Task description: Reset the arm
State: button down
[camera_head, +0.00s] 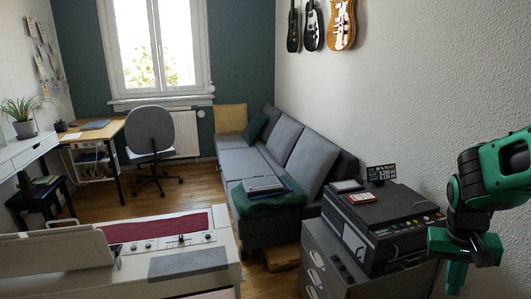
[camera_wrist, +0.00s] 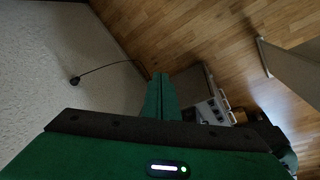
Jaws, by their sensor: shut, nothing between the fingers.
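My gripper (camera_head: 456,280) hangs at the right of the head view, below green and dark arm links of mine. It is beside the black printer-like machine (camera_head: 378,228), in front of the right wall. In the wrist view its green fingers (camera_wrist: 160,88) are together and hold nothing. The wrist view is tilted, with wooden floor and pale wall beyond the fingers. The digital piano (camera_head: 140,240) stands at the lower left of the head view, white with a red cloth strip and several knobs. It is apart from my gripper.
A grey drawer cabinet (camera_head: 325,262) carries the machine close to my arm. A grey sofa (camera_head: 240,165) runs along the right wall. A desk (camera_head: 88,137) and an office chair (camera_head: 152,130) stand at the back left. Wooden floor (camera_head: 190,190) is free between them.

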jog(key=s+a+r+y, duration=0.1)
jog(key=s+r, duration=0.1)
jog(key=s, duration=0.5)
jog(key=s+a+r+y, duration=0.1)
jog(key=s+r, duration=0.2)
jog(key=s, duration=0.4)
jog(key=shift+s+a+m+y, duration=0.2)
jog(key=shift+a+m+y, duration=0.1)
jog(key=shift+m, duration=0.1)
